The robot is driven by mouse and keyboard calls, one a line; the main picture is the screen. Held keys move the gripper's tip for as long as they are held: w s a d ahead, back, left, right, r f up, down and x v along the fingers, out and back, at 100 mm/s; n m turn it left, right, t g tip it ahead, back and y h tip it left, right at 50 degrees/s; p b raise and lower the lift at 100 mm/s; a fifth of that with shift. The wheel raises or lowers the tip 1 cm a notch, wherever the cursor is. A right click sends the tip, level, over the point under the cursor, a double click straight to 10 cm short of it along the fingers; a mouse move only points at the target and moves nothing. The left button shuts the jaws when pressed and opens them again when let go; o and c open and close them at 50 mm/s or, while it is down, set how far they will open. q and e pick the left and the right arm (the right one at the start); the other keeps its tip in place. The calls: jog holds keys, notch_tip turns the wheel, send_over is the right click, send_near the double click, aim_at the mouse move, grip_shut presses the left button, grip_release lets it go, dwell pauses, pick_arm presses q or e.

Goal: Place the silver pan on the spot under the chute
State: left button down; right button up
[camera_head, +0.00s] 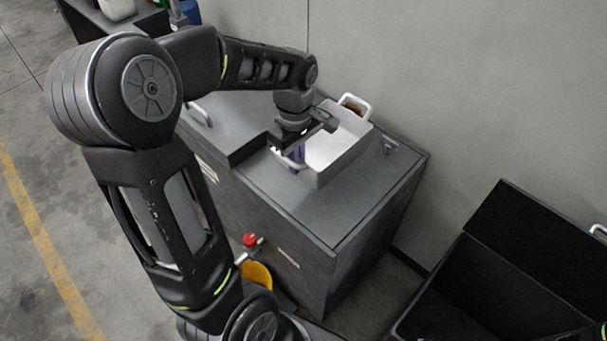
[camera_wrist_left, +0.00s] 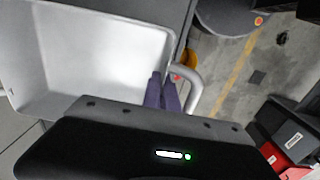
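The silver pan (camera_head: 340,150) is a deep, light rectangular pan standing on top of the grey cabinet, with a loop handle at each end. It fills the left of the left wrist view (camera_wrist_left: 95,55). My left gripper (camera_head: 297,158) is at the pan's near end, by the near handle (camera_wrist_left: 197,92). Its purple fingers (camera_wrist_left: 162,92) are close together at the pan's edge, inside the handle loop as seen from the wrist; the exact contact is partly hidden. My right gripper is out of view. I cannot make out the chute or the spot under it.
The grey cabinet (camera_head: 345,215) stands against the wall, with a red knob (camera_head: 250,240) and a yellow container (camera_head: 257,273) at its front. A black open box (camera_head: 470,280) lies at the lower right. Bare floor with a yellow line (camera_head: 40,235) is on the left.

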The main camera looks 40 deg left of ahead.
pick_arm(q)
notch_tip(320, 180, down, 6)
jog(key=shift+r, duration=0.1)
dwell(0.4)
jog(key=shift+f, duration=1.85)
jog(key=shift+f, duration=0.15)
jog(key=shift+f, duration=0.15)
jog(key=c, duration=1.7)
grip_release()
notch_tip(320, 180, up, 13)
jog(key=shift+f, duration=0.2)
